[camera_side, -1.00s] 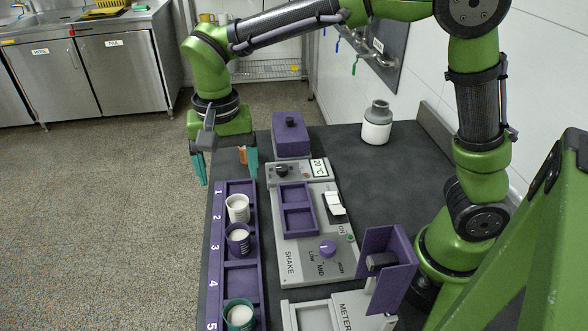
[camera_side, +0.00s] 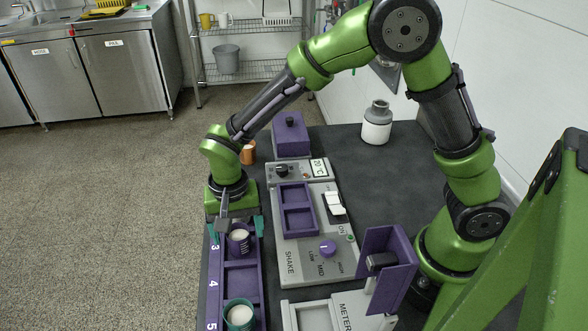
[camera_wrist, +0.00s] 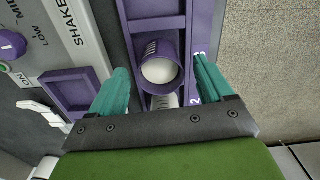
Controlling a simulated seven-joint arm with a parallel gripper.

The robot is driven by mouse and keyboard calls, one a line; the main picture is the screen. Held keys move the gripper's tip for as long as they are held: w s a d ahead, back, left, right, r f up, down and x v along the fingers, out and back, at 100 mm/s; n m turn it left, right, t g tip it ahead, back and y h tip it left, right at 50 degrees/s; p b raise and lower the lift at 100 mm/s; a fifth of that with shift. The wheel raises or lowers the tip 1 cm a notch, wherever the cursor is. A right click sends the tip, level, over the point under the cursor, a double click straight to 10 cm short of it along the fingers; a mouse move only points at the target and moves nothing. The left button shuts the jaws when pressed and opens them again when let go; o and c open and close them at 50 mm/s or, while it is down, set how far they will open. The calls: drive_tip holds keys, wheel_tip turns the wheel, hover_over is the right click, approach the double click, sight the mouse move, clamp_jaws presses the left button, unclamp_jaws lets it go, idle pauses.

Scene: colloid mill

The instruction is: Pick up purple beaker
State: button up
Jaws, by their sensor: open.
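The purple beaker (camera_side: 239,242) with pale contents stands upright in slot 3 of the purple rack (camera_side: 242,275). In the wrist view the purple beaker (camera_wrist: 160,65) lies between my two teal fingers. My gripper (camera_side: 237,229) is open, pointing down just above the beaker, with one finger on each side. In the wrist view my gripper (camera_wrist: 161,66) shows gaps on both sides of the beaker. A white beaker (camera_wrist: 164,101) shows partly behind the purple one; in the side view my gripper hides it.
A teal beaker (camera_side: 239,315) stands in slot 5. The shaker unit (camera_side: 310,258) is close to the right of the rack. An orange cup (camera_side: 248,152), a purple box (camera_side: 291,136) and a grey-white bottle (camera_side: 377,123) stand farther back. Slot 4 is empty.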

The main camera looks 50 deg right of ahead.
drive_tip(key=shift+f, duration=0.95)
drive_tip(key=shift+c, duration=0.3)
drive_tip(key=c, duration=1.1)
drive_tip(key=shift+o, duration=0.2)
drive_tip(key=shift+r, duration=0.1)
